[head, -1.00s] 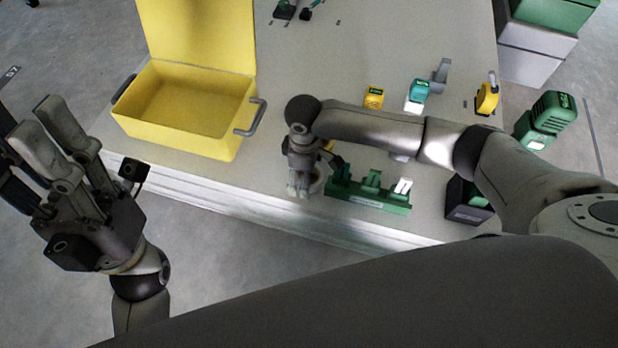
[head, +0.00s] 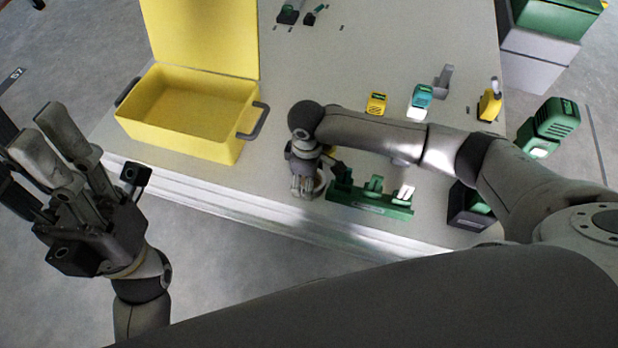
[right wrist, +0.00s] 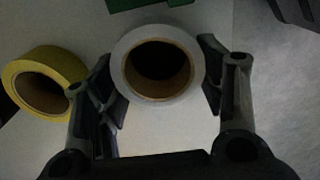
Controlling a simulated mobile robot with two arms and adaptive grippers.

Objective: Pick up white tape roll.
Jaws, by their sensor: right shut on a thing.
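The white tape roll (right wrist: 197,64) is in the right wrist view, a pale ring with a brown core. It sits between the two fingers of my right gripper (right wrist: 160,82), which is shut on it. In the head view my right gripper (head: 303,192) points down at the table's front edge. Part of the white roll (head: 321,184) shows beside its fingers; the rest is hidden. My left gripper (head: 36,128) is open and empty, raised off the left side of the table, fingers pointing up.
A yellow tape roll (right wrist: 72,66) lies left of the white one. A green rack (head: 370,203) stands right of my right gripper. An open yellow box (head: 190,138) is at the table's left. Small tools and a dark bin (head: 468,210) are on the right.

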